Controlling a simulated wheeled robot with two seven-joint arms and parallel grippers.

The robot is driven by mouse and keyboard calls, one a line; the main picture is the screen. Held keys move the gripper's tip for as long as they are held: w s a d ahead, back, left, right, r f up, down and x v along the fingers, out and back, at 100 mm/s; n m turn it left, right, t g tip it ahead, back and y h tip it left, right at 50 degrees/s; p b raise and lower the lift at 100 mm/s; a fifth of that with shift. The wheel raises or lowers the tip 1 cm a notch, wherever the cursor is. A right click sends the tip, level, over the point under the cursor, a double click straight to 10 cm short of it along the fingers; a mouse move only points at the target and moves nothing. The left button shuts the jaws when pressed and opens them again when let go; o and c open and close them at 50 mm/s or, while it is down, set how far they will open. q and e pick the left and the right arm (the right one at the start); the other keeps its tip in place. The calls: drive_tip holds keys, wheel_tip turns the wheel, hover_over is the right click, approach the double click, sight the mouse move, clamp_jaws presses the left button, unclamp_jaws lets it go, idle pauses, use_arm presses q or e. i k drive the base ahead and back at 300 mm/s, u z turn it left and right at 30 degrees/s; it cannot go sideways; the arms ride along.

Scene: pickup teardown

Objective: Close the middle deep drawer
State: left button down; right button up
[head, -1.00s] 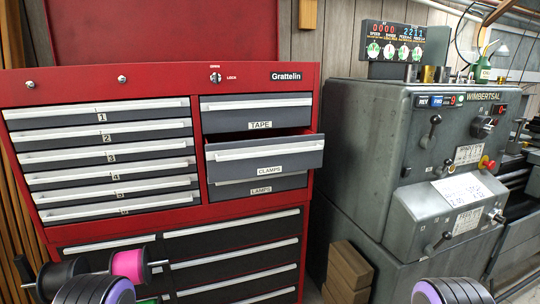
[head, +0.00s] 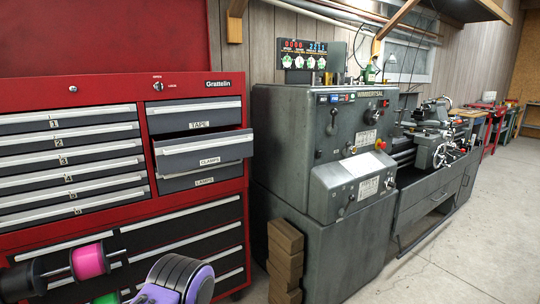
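The middle deep drawer (head: 205,155), labelled CLAMPS, is in the right column of the red tool chest (head: 195,88). It is pulled out part way, and its grey front with a pale handle strip stands forward of its neighbours. The TAPE drawer (head: 190,118) above it looks shut. The LAMPS drawer (head: 205,180) below it is partly covered by the open drawer and also looks shut. Neither of my grippers shows; only a dark and purple part of my arm is at the bottom edge. Nothing touches the open drawer.
Spools, one pink (head: 90,262), sit on a rod at the lower left. A grey lathe (head: 310,140) stands right of the chest, with stacked wooden blocks (head: 285,250) in front of the gap. Open concrete floor (head: 450,250) lies at the right.

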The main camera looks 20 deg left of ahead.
sight(181, 151)
drive_tip(key=z, duration=0.35)
drive_tip(key=i, duration=1.4)
drive_tip(key=u, duration=0.65)
